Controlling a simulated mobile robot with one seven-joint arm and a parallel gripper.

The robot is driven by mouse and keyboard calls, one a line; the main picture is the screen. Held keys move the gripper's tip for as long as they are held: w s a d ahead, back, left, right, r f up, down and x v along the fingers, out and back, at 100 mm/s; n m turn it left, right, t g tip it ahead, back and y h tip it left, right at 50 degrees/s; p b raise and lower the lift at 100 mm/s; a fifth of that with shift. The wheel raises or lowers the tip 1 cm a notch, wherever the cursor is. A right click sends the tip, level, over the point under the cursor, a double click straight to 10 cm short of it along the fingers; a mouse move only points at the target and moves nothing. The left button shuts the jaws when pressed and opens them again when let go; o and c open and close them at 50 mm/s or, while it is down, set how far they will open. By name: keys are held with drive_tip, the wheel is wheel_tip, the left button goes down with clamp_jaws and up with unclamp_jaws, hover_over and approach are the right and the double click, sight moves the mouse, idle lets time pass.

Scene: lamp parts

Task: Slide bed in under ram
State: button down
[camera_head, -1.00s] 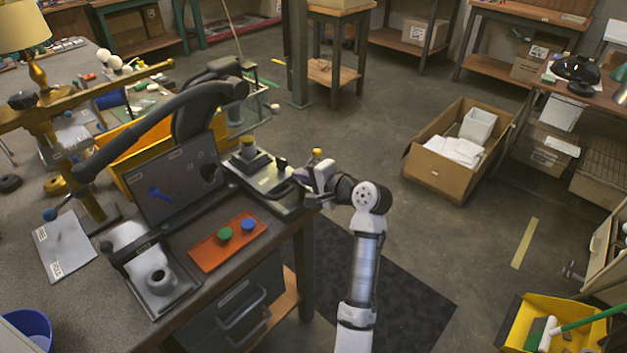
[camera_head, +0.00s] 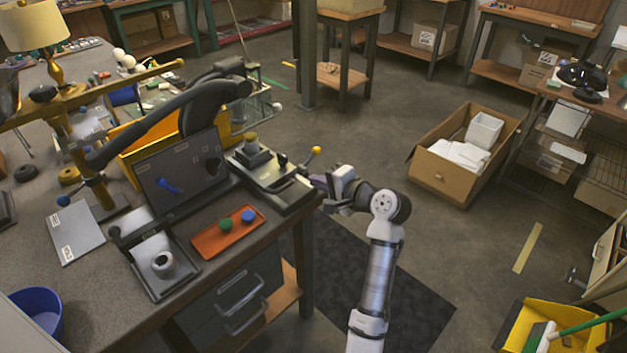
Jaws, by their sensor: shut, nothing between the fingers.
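A grey metal fixture (camera_head: 272,182) lies at the right edge of the bench. It carries a short upright post with a brass-coloured top (camera_head: 251,140) and a lever with a yellow knob (camera_head: 316,150). I take its flat base for the bed, but I cannot tell for sure. Which part is the ram is unclear too. My gripper (camera_head: 322,184) is shut and empty at the fixture's right end, just beyond the bench edge and below the yellow knob. Its fingertips are small and partly hidden, so I cannot tell whether they touch the fixture.
An orange tray (camera_head: 208,244) with a green and a blue piece lies left of the fixture. Behind it stands a dark panel (camera_head: 150,184). A second grey fixture (camera_head: 145,277) holds a pale ring. A brass stand (camera_head: 72,150) is at left.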

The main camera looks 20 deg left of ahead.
drive_tip(key=b+v, duration=0.1)
drive_tip(key=v, duration=0.6)
drive_tip(key=y+b, duration=0.2)
drive_tip(key=b, duration=0.9)
approach(289, 182)
drive_tip(key=shift+t, duration=0.4)
drive_tip(key=a, duration=0.1)
drive_tip(key=a+f+p, duration=0.1)
drive_tip(key=w+a+f, duration=0.1)
drive_tip(key=a, duration=0.1)
drive_tip(key=shift+a, duration=0.1)
drive_tip(key=shift+p+x, duration=0.35)
drive_tip(key=shift+x, duration=0.45)
drive_tip(key=shift+w+r, duration=0.1)
drive_tip(key=shift+r, duration=0.05)
drive_tip(key=x, duration=0.2)
drive_tip(key=p+x, duration=0.1)
drive_tip(key=x, duration=0.1)
drive_tip(key=shift+w+a+r, duration=0.1)
drive_tip(key=shift+a+r, duration=0.1)
drive_tip(key=shift+r, duration=0.05)
drive_tip(key=shift+d, duration=0.1)
